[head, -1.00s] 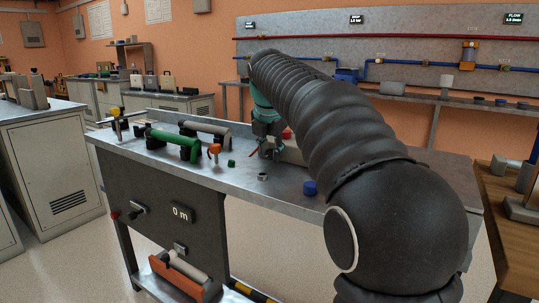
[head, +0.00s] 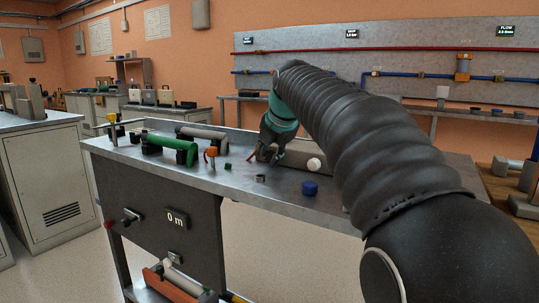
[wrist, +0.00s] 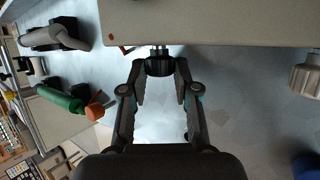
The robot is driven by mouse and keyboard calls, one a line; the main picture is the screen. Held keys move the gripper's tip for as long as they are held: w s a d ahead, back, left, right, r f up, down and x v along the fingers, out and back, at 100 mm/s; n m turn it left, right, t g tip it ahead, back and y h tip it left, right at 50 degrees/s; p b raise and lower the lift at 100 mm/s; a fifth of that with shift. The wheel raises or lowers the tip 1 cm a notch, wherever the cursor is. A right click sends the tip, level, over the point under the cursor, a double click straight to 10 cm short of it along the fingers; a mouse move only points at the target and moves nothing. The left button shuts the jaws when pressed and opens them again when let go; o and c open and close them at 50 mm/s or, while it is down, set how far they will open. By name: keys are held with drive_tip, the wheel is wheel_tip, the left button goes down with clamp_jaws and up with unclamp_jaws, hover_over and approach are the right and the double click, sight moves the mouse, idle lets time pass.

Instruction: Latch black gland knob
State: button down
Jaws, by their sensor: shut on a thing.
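The black gland knob (wrist: 160,64) sits on a short stem at the edge of a pale grey housing (wrist: 225,22) in the wrist view. My gripper (wrist: 160,72) has its two fingers on either side of the knob and is shut on it. In the head view, my gripper (head: 265,156) is low at the left end of the grey housing (head: 318,152), above the bench; the black knob cannot be made out there. A thin red piece (wrist: 126,49) shows left of the knob.
A white knob (head: 313,163) is on the housing to the right. A blue cap (head: 310,188), a small metal ring (head: 260,179) and a green piece (head: 228,166) are on the bench.

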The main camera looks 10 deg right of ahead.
drive_tip(key=c, duration=0.9)
unclamp_jaws()
drive_tip(key=shift+o, duration=0.2)
drive_tip(key=a+v, duration=0.1)
drive_tip(key=v, duration=1.1)
drive_tip(key=shift+d, duration=0.45)
